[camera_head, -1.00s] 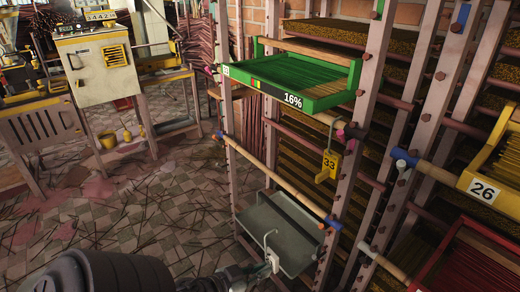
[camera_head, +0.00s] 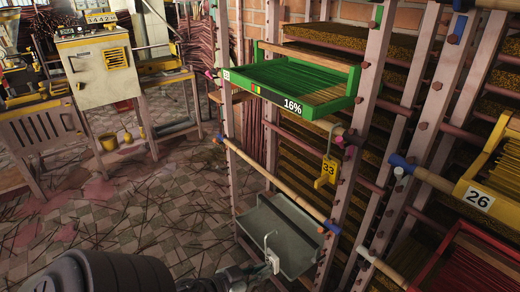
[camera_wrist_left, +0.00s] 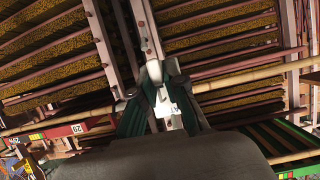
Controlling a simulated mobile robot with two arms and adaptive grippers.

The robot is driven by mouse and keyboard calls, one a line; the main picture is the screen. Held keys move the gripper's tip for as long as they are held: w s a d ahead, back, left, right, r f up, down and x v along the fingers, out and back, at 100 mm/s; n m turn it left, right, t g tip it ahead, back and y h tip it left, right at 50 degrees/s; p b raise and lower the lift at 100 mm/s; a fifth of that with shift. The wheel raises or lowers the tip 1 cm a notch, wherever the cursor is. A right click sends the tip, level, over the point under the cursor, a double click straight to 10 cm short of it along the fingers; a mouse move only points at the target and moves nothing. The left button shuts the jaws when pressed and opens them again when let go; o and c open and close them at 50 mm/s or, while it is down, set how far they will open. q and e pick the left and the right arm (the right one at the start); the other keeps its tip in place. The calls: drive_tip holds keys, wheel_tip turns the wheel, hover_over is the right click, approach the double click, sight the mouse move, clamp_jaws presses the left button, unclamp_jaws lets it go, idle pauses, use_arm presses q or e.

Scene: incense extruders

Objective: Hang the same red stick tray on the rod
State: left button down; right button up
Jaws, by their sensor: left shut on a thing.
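A red tray (camera_head: 468,266) with dark red sticks shows in part at the lower right, cut off by the picture edge. A red tray front with a number label also shows at the left of the left wrist view (camera_wrist_left: 72,131). My left gripper (camera_head: 262,270) is low in the head view, in front of the grey tray. It is shut on a white tag (camera_head: 274,262) with a thin grey hook, also between the fingers in the left wrist view (camera_wrist_left: 172,106). A bamboo rod (camera_head: 280,188) with blue ends crosses the rack above it. My right gripper is out of view.
A green tray (camera_head: 325,117) marked 16% sits higher on the rack. A yellow tag (camera_head: 326,172) marked 33 hangs below it. A grey tray (camera_head: 291,263) stands below the bamboo rod. A yellow tray (camera_head: 468,188) marked 26 is at right. The tiled floor at left has scattered sticks.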

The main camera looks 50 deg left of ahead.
use_arm(q)
drive_tip(key=shift+r, duration=0.25)
drive_tip(key=shift+s, duration=0.15)
drive_tip(key=s, duration=0.8)
drive_tip(key=shift+s+a, duration=0.35)
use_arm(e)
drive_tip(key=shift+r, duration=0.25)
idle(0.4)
